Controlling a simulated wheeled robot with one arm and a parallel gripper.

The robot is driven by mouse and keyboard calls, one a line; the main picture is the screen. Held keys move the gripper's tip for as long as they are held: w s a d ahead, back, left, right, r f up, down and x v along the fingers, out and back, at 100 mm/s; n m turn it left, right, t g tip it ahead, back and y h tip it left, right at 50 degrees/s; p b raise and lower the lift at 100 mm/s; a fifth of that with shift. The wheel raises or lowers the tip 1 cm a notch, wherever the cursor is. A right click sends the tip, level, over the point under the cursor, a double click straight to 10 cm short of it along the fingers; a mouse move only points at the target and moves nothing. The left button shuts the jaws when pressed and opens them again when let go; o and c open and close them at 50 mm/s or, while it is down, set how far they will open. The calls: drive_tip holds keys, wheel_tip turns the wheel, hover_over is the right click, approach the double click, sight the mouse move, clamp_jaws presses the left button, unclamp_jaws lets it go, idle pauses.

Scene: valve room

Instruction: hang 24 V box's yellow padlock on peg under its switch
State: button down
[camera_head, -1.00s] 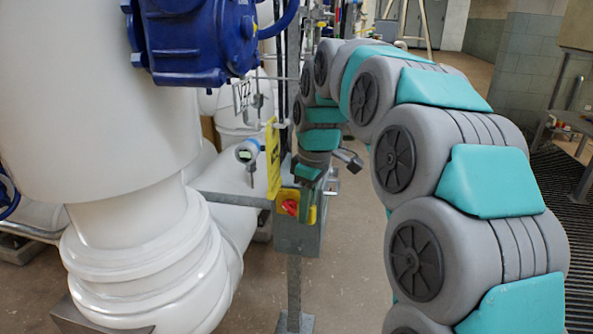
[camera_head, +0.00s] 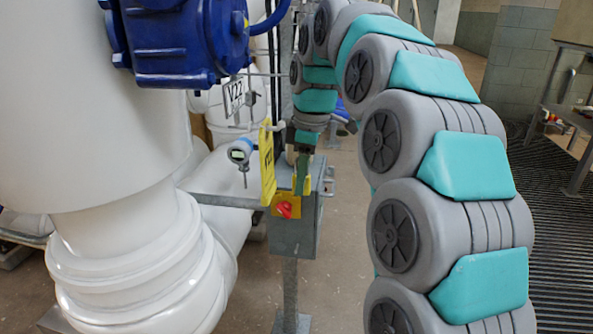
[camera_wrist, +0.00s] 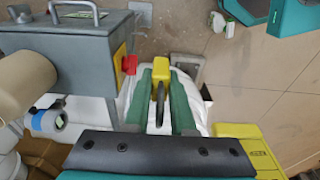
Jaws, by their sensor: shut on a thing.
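The grey 24 V box (camera_head: 296,236) stands on a post in the head view, with a red switch (camera_head: 284,210) on a yellow plate on its front. In the wrist view the box (camera_wrist: 75,60) is at upper left and the red switch knob (camera_wrist: 130,64) sticks out towards my fingers. My gripper (camera_wrist: 161,75) is shut on the yellow padlock (camera_wrist: 160,65); a dark shackle-like part shows between the green fingers. In the head view my gripper (camera_head: 302,175) points down close to the switch face. I cannot make out the peg.
A yellow tag plate (camera_head: 267,165) stands just left of the box and also shows at lower right in the wrist view (camera_wrist: 240,135). A gauge (camera_head: 240,152), a large white pipe (camera_head: 120,245) and a blue actuator (camera_head: 175,40) are to the left. Floor right of the box is clear.

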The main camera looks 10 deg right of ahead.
drive_tip(key=w, duration=0.7)
drive_tip(key=w+d+f+p, duration=0.1)
drive_tip(key=w, duration=0.2)
drive_tip(key=shift+w+d, duration=0.1)
drive_tip(key=shift+w, duration=0.05)
drive_tip(key=shift+w, duration=0.1)
drive_tip(key=shift+w, duration=0.65)
drive_tip(key=shift+f+p, duration=0.55)
drive_tip(key=shift+f, duration=1.05)
drive_tip(key=shift+f, duration=0.1)
drive_tip(key=shift+s+f, duration=0.1)
drive_tip(key=c, duration=0.8)
unclamp_jaws()
drive_tip(key=shift+o, duration=0.2)
drive_tip(key=shift+d+b, duration=0.1)
drive_tip(key=shift+b, duration=0.25)
